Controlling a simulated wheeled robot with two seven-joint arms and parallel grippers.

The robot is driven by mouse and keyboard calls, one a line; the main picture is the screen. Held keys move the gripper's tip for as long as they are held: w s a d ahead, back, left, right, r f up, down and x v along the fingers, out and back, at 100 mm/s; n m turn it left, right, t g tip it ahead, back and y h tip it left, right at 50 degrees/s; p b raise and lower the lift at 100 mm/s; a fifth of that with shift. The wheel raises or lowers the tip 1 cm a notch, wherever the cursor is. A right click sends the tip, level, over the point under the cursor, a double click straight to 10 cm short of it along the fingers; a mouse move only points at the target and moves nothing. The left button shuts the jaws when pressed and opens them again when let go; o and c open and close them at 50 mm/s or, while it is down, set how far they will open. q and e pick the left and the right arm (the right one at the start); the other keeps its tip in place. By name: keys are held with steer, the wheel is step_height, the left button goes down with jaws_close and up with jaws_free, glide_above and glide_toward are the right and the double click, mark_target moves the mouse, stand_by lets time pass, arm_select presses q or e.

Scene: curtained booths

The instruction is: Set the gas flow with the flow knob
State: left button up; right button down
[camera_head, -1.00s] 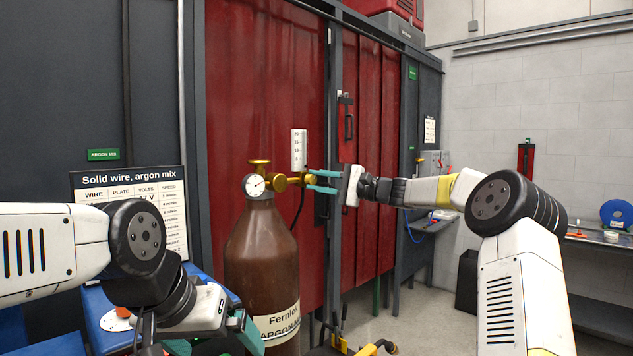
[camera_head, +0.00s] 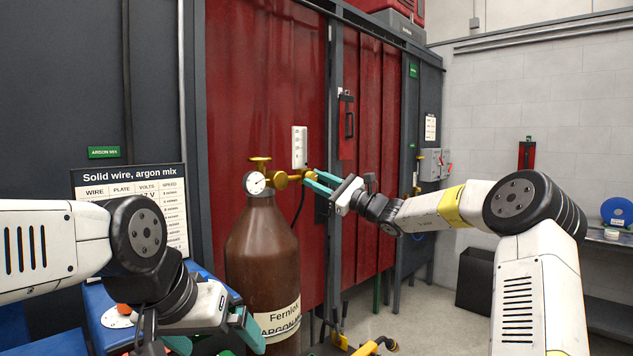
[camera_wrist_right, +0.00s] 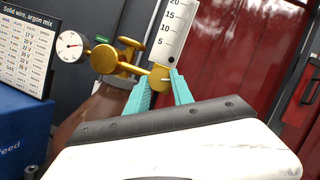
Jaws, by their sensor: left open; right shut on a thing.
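The brown gas cylinder (camera_head: 262,255) stands upright in front of the red curtain, with a brass regulator and round gauge (camera_head: 255,182) on top. A white flow scale (camera_head: 300,147) rises from the regulator's right end; the right wrist view shows its marks (camera_wrist_right: 175,30) and a dark dot below the 5. The brass flow knob (camera_wrist_right: 160,79) sits under the scale. My right gripper (camera_wrist_right: 161,79) is shut on the knob, its teal fingers on either side; the fingers also show in the head view (camera_head: 313,180). My left gripper (camera_head: 214,339) is open and empty at lower left, beside the cylinder.
A settings chart (camera_head: 150,205) stands behind my left arm, above blue surfaces. A dark hose hangs from the regulator. A black bin (camera_head: 475,280) is on the floor at right. Yellow-and-black equipment (camera_head: 365,347) shows at the bottom edge.

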steer(key=shift+f+m, duration=0.1)
steer(key=shift+m, duration=0.3)
steer(key=c, duration=1.1)
jaws_free()
steer(key=v, duration=0.7)
steer(key=shift+s+d, duration=0.3)
steer(key=shift+a+f, duration=0.1)
